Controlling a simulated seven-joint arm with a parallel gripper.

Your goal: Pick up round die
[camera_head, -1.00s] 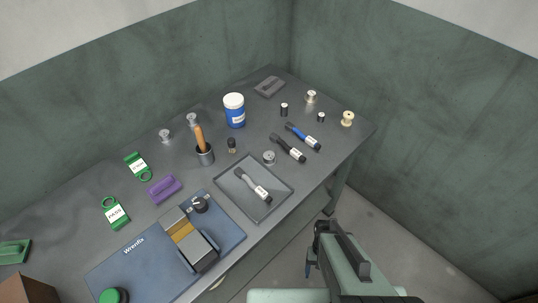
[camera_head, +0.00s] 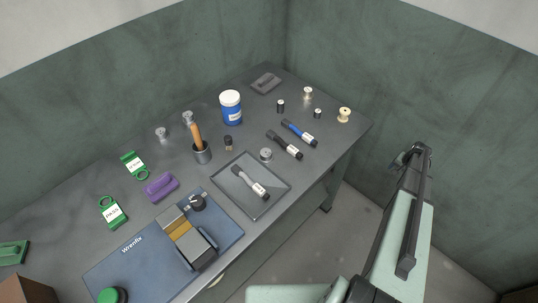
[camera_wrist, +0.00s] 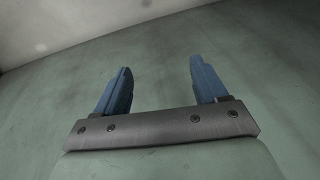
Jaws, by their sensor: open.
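A small round silvery metal piece (camera_head: 265,155) lies on the grey table just behind the shallow grey tray, near the black-handled tool. It looks most like the round die, but it is too small to be sure. My gripper (camera_wrist: 162,80) shows in the wrist view with its two blue fingers wide apart and nothing between them. In the head view my arm reaches up at the right, off the table's right edge and well away from the metal piece. The wrist view shows only green wall and a pale band, no table objects.
Walls close the back and right.

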